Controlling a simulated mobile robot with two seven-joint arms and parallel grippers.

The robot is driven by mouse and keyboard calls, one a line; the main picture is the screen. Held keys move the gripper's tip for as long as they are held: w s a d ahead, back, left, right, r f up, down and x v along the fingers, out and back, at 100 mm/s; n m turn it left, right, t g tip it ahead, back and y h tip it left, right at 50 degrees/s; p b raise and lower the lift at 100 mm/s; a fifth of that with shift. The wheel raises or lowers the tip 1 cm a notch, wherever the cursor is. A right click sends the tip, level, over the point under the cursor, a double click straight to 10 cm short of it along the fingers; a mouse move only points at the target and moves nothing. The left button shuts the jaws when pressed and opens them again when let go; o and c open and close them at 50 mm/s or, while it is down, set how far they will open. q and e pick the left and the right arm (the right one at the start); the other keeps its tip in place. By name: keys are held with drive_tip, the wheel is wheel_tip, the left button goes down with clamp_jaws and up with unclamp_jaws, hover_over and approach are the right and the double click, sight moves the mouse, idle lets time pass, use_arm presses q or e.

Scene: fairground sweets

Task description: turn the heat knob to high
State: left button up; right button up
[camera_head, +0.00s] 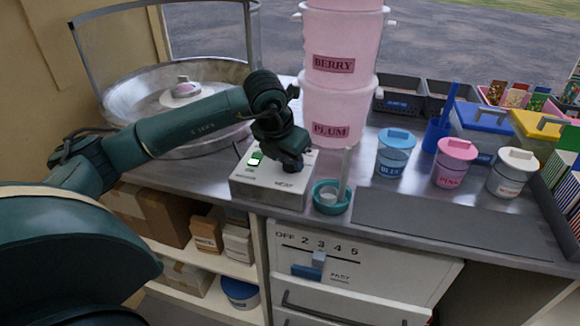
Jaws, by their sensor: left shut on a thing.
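The heat control box (266,196) is a pale box on the steel counter, with a "HEAT" label on its top right. A lit green switch (256,158) sits on its top left. My left gripper (291,167) points down over the box's right part, just behind the "HEAT" label. It is shut on the heat knob, which the gripper hides almost wholly. The knob's pointer and its setting cannot be read. My right gripper is not in view.
Left behind is a round metal pan (150,138) with a clear guard. Pink tubs (338,110) stand behind the box. A teal bowl (333,205) with a pale stick is close on its right. Blue, pink and white lidded jars stand further right. A grey mat (455,222) is bare.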

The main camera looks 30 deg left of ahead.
use_arm(q)
drive_tip(key=m, duration=0.2)
drive_tip(key=m+h+b, duration=0.1)
drive_tip(key=shift+a+f+m, duration=0.1)
drive_tip(key=shift+a+m, duration=0.1)
drive_tip(key=shift+m, duration=0.2)
drive_tip(key=m+h, duration=0.1)
drive_tip(key=m, duration=0.1)
drive_tip(key=shift+a+m+g+b, duration=0.1)
drive_tip(key=shift+m+g+b, duration=0.2)
drive_tip(key=shift+b, duration=0.05)
drive_tip(key=m, duration=0.2)
drive_tip(key=m+g+h, duration=0.1)
drive_tip(key=m, duration=0.1)
drive_tip(key=m+h, duration=0.1)
drive_tip(key=m, duration=0.1)
drive_tip(key=shift+w+a+g+p, duration=0.15)
drive_tip(key=shift+w+g+p, duration=0.15)
drive_tip(key=shift+g, duration=0.1)
drive_tip(key=shift+m, duration=0.4)
drive_tip(key=o, duration=1)
drive_tip(key=shift+c, duration=0.2)
drive_tip(key=v, duration=1.3)
drive_tip(key=shift+p, duration=0.3)
drive_tip(key=shift+a, duration=0.15)
